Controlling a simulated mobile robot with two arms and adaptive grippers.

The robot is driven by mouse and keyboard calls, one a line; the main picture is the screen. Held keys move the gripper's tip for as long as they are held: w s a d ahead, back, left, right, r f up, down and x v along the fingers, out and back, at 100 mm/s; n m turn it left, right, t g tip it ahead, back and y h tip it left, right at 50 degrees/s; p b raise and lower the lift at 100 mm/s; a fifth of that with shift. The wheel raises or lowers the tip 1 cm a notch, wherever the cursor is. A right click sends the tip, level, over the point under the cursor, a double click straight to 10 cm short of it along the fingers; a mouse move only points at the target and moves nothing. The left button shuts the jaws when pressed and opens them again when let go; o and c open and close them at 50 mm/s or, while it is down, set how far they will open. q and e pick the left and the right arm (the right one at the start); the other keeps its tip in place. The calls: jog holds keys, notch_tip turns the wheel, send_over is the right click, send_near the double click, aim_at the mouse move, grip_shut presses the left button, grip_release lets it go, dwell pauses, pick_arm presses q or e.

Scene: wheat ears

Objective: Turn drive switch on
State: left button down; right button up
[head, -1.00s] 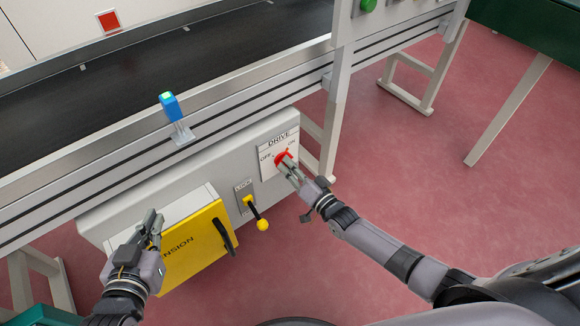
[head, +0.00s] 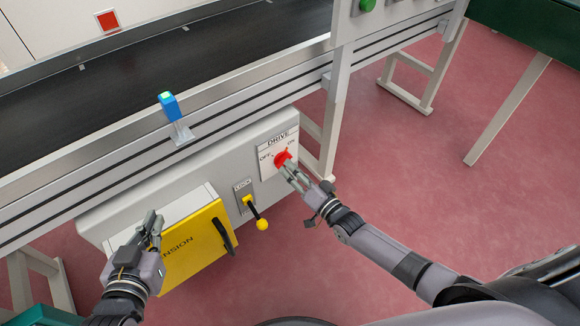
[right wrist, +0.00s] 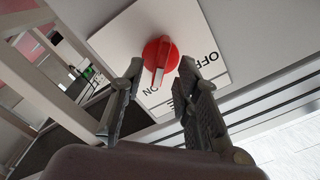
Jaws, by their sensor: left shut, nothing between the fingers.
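The red drive switch (head: 282,158) sits on a white plate marked DRIVE, OFF and ON on the grey panel. In the right wrist view its raised red handle (right wrist: 161,60) points toward the ON lettering. My right gripper (head: 287,168) is at the switch. In the right wrist view its fingers (right wrist: 160,76) are spread, one on each side of the handle, with gaps showing. My left gripper (head: 154,222) is shut and empty, in front of the yellow-doored box at the panel's left.
A yellow door (head: 196,250) with a black handle and a yellow-knobbed lever (head: 262,224) are left of the switch. A blue sensor (head: 169,106) stands on the conveyor rail above. A conveyor leg (head: 332,125) is just right of the panel.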

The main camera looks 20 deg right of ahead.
jog(key=v, duration=1)
